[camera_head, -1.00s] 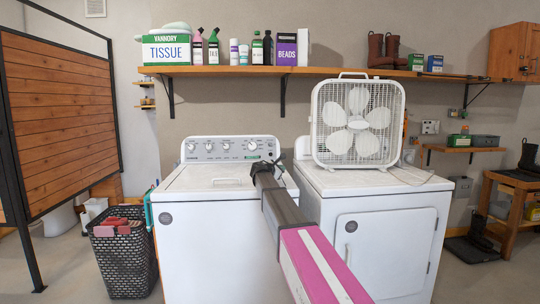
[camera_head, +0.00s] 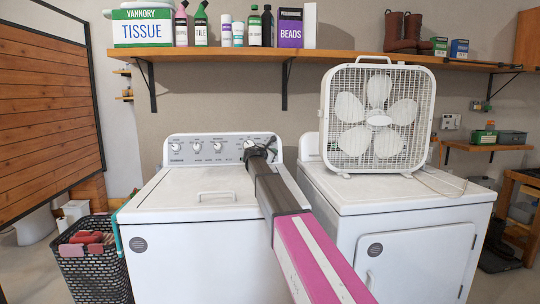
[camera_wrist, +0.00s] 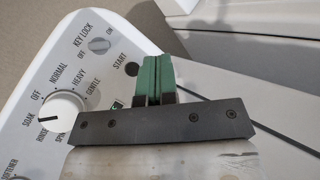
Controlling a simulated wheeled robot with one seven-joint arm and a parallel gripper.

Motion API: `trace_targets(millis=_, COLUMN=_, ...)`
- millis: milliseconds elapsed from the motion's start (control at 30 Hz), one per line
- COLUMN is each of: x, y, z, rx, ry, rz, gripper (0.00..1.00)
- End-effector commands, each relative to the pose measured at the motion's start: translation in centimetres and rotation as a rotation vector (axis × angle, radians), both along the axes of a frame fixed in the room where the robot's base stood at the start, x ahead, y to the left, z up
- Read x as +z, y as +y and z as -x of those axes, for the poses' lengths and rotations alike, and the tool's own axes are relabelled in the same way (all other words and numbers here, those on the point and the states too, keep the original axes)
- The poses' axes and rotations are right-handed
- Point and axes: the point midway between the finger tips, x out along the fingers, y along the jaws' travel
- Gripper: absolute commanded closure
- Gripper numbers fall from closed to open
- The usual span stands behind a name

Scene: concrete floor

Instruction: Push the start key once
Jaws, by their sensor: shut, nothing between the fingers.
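The start key (camera_wrist: 132,69) is a small dark round button beside the printed word START, on the white control panel (camera_wrist: 75,62) of the left-hand washer. In the wrist view my gripper (camera_wrist: 152,59) has its green fingers closed together with nothing between them. The fingertips appear just right of the start key; whether they touch the panel cannot be told. In the head view my gripper (camera_head: 262,150) is at the right end of the panel, covering that part, and the start key cannot be made out there.
A white dial (camera_wrist: 62,110) and the key lock knob (camera_wrist: 100,45) are near the start key. A box fan (camera_head: 377,118) stands on the machine to the right. A wooden shelf (camera_head: 220,54) with bottles and boxes hangs above. A laundry basket (camera_head: 95,270) stands at left.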

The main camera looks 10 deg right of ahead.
Motion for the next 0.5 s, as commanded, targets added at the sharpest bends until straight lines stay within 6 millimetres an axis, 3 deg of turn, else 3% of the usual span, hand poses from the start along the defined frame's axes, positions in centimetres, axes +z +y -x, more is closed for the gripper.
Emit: trace_targets(millis=500, x=-0.08, y=0.00, z=-0.41, rx=0.000, ry=0.001, rz=0.001, gripper=1.00)
